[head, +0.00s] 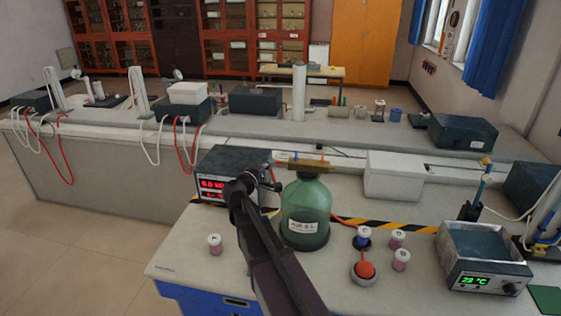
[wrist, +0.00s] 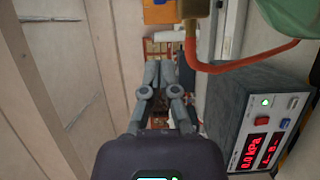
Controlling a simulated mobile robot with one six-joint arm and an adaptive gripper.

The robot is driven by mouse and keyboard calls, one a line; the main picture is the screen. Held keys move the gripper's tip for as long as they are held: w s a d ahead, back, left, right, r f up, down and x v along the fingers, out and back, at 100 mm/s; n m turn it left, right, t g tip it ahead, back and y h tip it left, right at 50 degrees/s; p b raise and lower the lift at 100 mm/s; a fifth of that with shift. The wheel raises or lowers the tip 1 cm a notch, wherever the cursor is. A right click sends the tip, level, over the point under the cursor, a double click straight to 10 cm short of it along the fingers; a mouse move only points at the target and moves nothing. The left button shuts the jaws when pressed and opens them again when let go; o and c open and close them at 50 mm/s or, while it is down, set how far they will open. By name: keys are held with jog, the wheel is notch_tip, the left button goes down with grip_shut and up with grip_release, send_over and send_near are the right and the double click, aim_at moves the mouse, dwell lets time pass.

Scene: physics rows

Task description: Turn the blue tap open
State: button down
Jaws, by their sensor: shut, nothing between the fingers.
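I cannot clearly make out a blue tap in either view; it may be hidden by my gripper. The green glass bottle (head: 305,212) stands upright on the near bench with a brass fitting (head: 308,166) across its top. In the wrist view the brass fitting (wrist: 193,9) is at the top, right of my fingers, with a red hose (wrist: 240,62) running from it. My gripper (head: 273,172) is at the bottle's upper left, near the fitting's left end. In the wrist view my gripper (wrist: 161,66) has its fingers together, empty, apart from the fitting.
A dark meter box (head: 225,180) with red digits stands left of the bottle. Several small pink-and-white jars, one (head: 215,244), and a red bulb (head: 364,269) sit on the bench front. A metal bath (head: 480,250) reading 22 °C stands at right. A white box (head: 395,177) is behind.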

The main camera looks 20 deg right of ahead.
jog(key=s+a, duration=0.2)
jog(key=a, duration=0.4)
jog(key=shift+s+f, duration=0.1)
dwell(0.4)
jog(key=s+f+m+g+y, duration=0.5)
jog(key=s+f+g+y, duration=0.2)
jog(key=s+f, duration=0.5)
jog(key=s+a+f+m+g+y, duration=0.1)
jog(key=s+a+f+g+y, duration=0.1)
jog(key=s+a+f+y, duration=0.4)
jog(key=s+a+y, duration=0.2)
jog(key=s+a, duration=0.1)
jog(key=a, duration=0.1)
jog(key=shift+f+m+g, duration=0.25)
jog(key=shift+m+g, duration=0.05)
jog(key=shift+g, duration=0.1)
jog(key=shift+a, duration=0.1)
